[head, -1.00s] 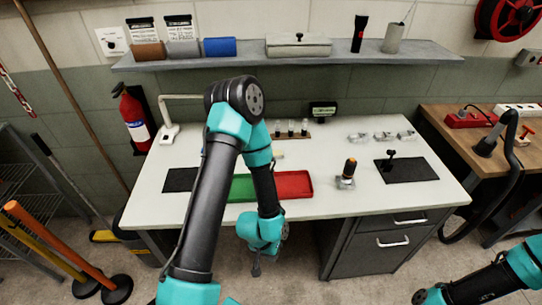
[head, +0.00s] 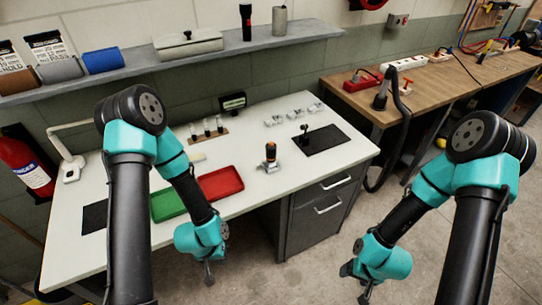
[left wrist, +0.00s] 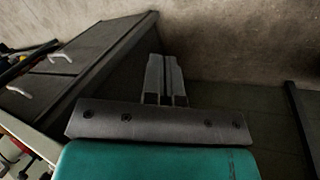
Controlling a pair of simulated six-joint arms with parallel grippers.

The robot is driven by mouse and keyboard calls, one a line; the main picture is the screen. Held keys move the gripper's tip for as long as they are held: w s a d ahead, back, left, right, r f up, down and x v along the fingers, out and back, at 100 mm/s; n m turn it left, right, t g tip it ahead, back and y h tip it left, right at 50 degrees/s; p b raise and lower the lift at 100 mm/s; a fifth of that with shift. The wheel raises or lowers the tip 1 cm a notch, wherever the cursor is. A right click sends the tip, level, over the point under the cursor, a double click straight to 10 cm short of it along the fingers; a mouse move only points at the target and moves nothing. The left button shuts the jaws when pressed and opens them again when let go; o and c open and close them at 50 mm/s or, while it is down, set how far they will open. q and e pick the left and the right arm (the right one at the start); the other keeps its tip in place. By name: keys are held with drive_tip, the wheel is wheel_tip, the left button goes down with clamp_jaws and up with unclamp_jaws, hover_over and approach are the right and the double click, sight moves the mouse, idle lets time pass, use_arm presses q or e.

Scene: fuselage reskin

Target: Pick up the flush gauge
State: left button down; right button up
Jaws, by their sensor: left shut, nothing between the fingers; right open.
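On the white bench (head: 320,172), a small upright tool with a dark and orange top on a metal base (head: 270,158) stands near the front edge. A small black upright tool (head: 306,133) stands at a black mat (head: 328,141) to its right. I cannot tell for sure which is the flush gauge. My left gripper (head: 209,278) is shut and empty, hanging below and in front of the bench; its closed fingers also show in the left wrist view (left wrist: 165,80). My right gripper (head: 364,292) is open and empty, low over the floor, apart from both tools.
Green (head: 167,205) and red (head: 221,184) trays lie left of the tools, partly behind my left arm. Several clear pieces (head: 294,115) and a small rack (head: 208,134) are at the back. A drawer cabinet (head: 318,215) is under the bench. A wooden bench (head: 425,82) stands right.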

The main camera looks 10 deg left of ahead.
use_arm(q)
drive_tip(key=c, duration=0.5)
unclamp_jaws()
